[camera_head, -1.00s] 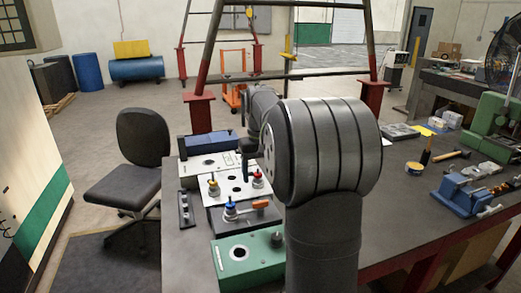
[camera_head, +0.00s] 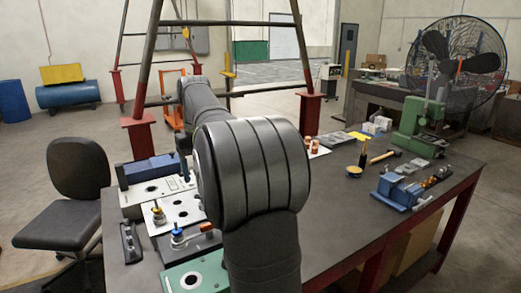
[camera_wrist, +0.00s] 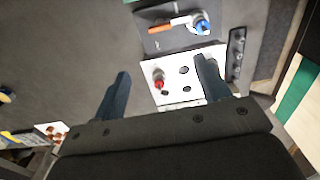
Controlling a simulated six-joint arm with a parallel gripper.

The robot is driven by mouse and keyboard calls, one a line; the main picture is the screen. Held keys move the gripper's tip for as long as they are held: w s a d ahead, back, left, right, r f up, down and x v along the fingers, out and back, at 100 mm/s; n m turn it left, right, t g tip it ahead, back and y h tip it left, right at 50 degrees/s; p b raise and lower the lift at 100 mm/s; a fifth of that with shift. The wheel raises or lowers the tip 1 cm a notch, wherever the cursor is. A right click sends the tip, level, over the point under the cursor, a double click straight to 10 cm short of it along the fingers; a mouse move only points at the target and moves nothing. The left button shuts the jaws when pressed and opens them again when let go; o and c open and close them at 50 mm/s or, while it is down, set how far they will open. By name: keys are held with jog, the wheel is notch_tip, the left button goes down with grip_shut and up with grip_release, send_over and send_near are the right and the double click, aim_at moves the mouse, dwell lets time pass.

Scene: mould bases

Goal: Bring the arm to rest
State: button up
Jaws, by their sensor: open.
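My gripper (camera_wrist: 163,65) is open in the wrist view, its two dark blue fingers apart with nothing held between them. It points toward the bench above a white plate (camera_wrist: 174,94) with holes and a red-topped peg (camera_wrist: 158,78). In the head view my gripper (camera_head: 184,150) is mostly hidden behind my large grey arm joint. The white plate (camera_head: 130,210) there carries a yellow-topped peg (camera_head: 158,213). The red-topped peg is hidden there by my arm.
A dark plate with a blue knob (camera_head: 177,233) and orange handle, a green block (camera_head: 190,279) and a blue box (camera_head: 152,169) crowd the bench's left side.

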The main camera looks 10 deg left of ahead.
jog(key=shift+f, duration=0.1)
notch_tip(320, 180, down, 17)
jog(key=shift+f, duration=0.15)
dwell(0.4)
jog(key=shift+f, duration=0.2)
jog(key=shift+r+m, duration=0.2)
jog(key=shift+m, duration=0.6)
jog(key=m, duration=1.1)
jog(key=shift+m, duration=2.1)
